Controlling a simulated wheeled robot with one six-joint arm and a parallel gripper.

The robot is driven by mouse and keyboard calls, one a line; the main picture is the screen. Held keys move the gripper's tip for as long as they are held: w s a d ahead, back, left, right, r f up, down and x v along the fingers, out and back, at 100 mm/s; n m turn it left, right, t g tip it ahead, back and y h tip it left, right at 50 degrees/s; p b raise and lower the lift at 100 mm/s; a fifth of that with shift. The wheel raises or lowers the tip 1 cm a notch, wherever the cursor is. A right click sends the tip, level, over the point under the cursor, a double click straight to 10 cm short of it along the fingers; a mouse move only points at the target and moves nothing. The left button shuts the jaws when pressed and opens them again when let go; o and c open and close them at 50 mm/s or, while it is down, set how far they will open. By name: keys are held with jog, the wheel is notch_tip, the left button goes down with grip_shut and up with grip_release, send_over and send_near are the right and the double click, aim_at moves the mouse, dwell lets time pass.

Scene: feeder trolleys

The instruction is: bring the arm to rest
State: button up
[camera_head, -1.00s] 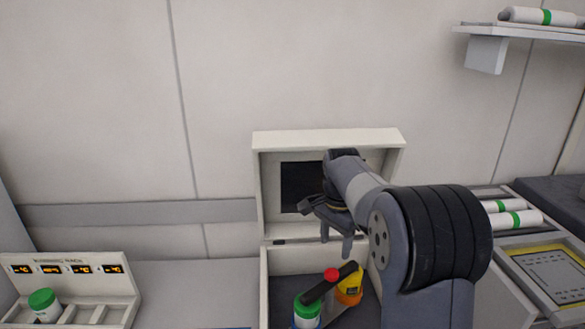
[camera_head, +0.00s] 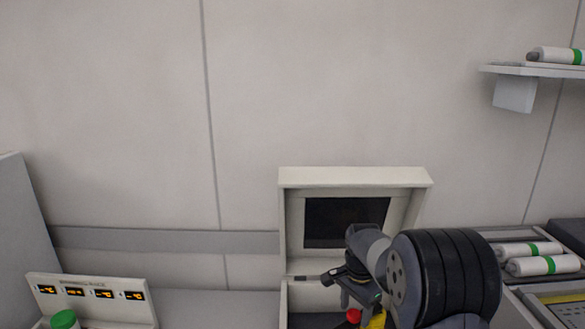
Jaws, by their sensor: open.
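My gripper (camera_head: 336,288) is open and nothing shows between its fingers. It hangs in front of the open white case (camera_head: 355,176), near the lower edge of the raised lid, with my arm reaching in from the lower right. Part of the fingers blends into the dark parts behind, and I cannot tell whether they touch the case. Below the gripper, a red knob or cap (camera_head: 353,315) and a yellow item (camera_head: 377,321) show at the bottom edge of the picture. The rest of the case's inside is cut off or hidden by my arm.
A white rack with orange displays (camera_head: 90,292) and a green-capped jar (camera_head: 64,319) stands at lower left. White rolls with green bands (camera_head: 545,265) lie at right. A wall shelf (camera_head: 530,71) holds another roll. The wall above the case is clear.

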jog(key=shift+r, duration=0.5)
notch_tip(320, 180, up, 9)
notch_tip(320, 180, down, 10)
jog(key=shift+f, duration=0.15)
jog(key=shift+n, duration=1.1)
jog(key=n, duration=0.6)
jog(key=shift+b, duration=0.35)
jog(key=n, duration=0.5)
jog(key=shift+b, duration=0.4)
jog(key=n+b, duration=0.1)
jog(key=n, duration=0.3)
jog(key=shift+a, duration=0.1)
jog(key=shift+r+n, duration=0.4)
jog(key=shift+r, duration=1.15)
